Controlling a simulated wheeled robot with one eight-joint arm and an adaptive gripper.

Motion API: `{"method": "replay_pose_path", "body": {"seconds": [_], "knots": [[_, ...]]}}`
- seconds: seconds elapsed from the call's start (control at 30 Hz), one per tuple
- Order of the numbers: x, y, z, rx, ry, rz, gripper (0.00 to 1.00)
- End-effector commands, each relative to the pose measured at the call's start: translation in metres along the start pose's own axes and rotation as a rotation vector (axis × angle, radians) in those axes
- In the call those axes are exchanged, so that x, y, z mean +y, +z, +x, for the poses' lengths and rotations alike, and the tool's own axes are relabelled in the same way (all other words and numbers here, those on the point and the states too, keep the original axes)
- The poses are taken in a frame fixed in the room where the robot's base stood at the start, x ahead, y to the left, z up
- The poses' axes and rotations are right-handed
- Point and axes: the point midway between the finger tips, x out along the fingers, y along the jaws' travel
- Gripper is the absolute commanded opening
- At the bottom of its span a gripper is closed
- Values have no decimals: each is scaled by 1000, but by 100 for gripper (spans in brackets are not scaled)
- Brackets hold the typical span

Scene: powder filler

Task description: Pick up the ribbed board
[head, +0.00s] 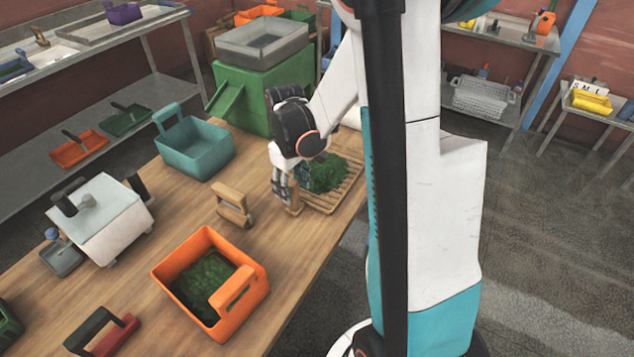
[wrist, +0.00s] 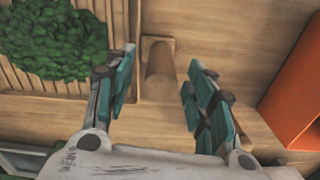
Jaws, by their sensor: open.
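The ribbed board (head: 325,204) is a slatted wooden board lying on the wooden table, with a heap of green leafy bits (head: 326,172) on it. In the wrist view its slats (wrist: 118,22) and the heap (wrist: 55,40) are at the upper left. A short, rounded wooden handle (wrist: 158,70) sits at the board's edge. My gripper (head: 284,189) is over this end of the board, pointing down. In the wrist view my open gripper (wrist: 163,65) has one teal finger on each side of the handle, with nothing held. My arm hides part of the board.
An orange bin (head: 245,308) with green contents, a wooden handled block (head: 233,208), a teal bin (head: 194,146) and a white box-shaped device (head: 98,220) stand on the table.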

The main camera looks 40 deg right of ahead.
Motion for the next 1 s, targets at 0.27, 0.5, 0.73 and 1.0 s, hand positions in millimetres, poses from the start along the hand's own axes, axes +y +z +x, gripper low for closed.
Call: {"method": "replay_pose_path", "body": {"seconds": [0.27,0.5,0.73,1.0], "knots": [[0,0,12,0,0,0,50],[0,0,12,0,0,0,7],[0,0,12,0,0,0,0],[0,0,6,0,0,0,0]]}}
